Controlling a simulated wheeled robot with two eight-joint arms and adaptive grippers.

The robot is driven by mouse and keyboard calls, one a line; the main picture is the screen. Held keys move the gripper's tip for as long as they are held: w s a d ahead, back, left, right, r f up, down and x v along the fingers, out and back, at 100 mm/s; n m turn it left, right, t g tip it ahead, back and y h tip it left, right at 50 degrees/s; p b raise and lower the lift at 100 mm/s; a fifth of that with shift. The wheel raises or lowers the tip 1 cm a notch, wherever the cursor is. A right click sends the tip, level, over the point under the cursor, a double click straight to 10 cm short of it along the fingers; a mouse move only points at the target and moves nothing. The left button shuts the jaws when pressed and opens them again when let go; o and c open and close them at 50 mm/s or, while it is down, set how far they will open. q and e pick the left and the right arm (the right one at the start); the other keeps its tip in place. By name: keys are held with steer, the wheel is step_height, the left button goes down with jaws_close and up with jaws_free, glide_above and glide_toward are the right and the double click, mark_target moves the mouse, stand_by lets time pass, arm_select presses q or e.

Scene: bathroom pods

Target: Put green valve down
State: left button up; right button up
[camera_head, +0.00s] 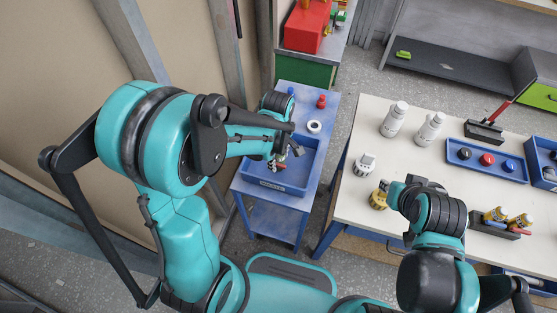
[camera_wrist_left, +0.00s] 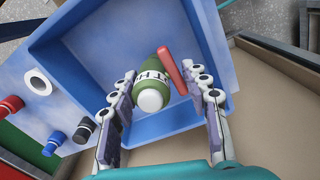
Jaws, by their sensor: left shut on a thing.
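The green valve (camera_wrist_left: 152,85), with a white end and a red handle, sits between the fingers of my left gripper (camera_wrist_left: 163,88) in the left wrist view. That gripper is shut on it. The valve is over the blue tray (camera_wrist_left: 85,50), and I cannot tell whether it touches the tray floor. In the head view my left gripper (camera_head: 280,160) is over the same tray (camera_head: 270,186) on the blue cart, and the valve is mostly hidden there. My right gripper (camera_head: 392,188) is above the white table's left edge, its fingers too unclear to read.
A white ring (camera_head: 314,127), a red knob (camera_head: 321,101) and a blue knob (camera_head: 291,91) stand on the cart behind the tray. The white table (camera_head: 352,215) is at right, with white bottles (camera_head: 394,119) and a yellow item (camera_head: 378,199). A wall panel flanks the cart's left.

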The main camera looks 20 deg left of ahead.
arm_select(q)
steer(key=shift+w+f, duration=0.1)
steer(key=shift+f, duration=0.3)
steer(key=shift+f, duration=0.2)
steer(key=o, duration=1.3)
steer(key=shift+r, duration=0.1)
steer(key=shift+r, duration=0.1)
steer(key=shift+r, duration=0.3)
step_height(320, 180, up, 12)
steer(key=p, duration=0.4)
steer(key=shift+f, duration=0.2)
